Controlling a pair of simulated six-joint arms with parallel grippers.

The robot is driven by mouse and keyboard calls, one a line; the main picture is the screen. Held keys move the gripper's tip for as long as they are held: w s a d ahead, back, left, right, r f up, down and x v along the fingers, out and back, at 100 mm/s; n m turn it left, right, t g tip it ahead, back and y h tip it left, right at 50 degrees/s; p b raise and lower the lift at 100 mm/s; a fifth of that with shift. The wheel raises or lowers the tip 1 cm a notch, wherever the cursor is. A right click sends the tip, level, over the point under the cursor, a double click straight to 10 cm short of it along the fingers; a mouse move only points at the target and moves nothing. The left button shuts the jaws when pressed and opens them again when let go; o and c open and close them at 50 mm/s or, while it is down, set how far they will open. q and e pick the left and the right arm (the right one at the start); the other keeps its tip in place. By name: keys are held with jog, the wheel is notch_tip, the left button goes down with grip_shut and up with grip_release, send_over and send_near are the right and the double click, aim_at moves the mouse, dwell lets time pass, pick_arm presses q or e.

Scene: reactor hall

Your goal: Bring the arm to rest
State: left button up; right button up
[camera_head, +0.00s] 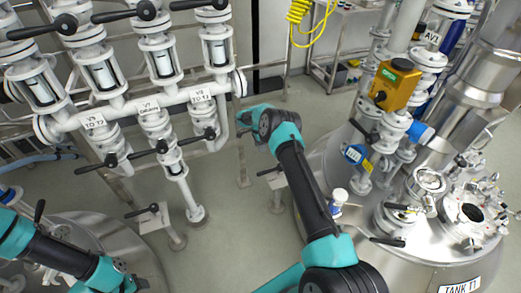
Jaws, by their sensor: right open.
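My right arm (305,190) is black and teal and rises from the bottom of the head view to the middle. Its gripper (243,122) is at the upper end, beside the right end of the valve pipe manifold. It is small and partly hidden by the wrist, and I see nothing held in it. My left arm (60,256) crosses the lower left corner over a steel tank. Its gripper is not visible.
White pipes with black-handled valves (150,105) stand at the left. A small white-capped bottle (338,201) is near my right arm. Grey floor (235,225) is open between.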

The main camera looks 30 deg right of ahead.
dwell(0.4)
jog(key=s+a+f+n+t+y, duration=0.25)
jog(key=s+a+n, duration=0.75)
jog(key=s+a, duration=0.5)
jog(key=s+a+r+n, duration=0.2)
jog(key=s+a, duration=0.1)
jog(key=s, duration=0.4)
jog(key=s+a+r+n, duration=0.2)
jog(key=s+n, duration=0.1)
jog(key=s, duration=0.5)
jog(key=s+a+r+n, duration=0.3)
jog(key=s, duration=0.5)
jog(key=shift+a+y, duration=0.3)
jog(key=shift+y, duration=0.15)
jog(key=shift+s+t, duration=0.1)
jog(key=shift+t, duration=0.15)
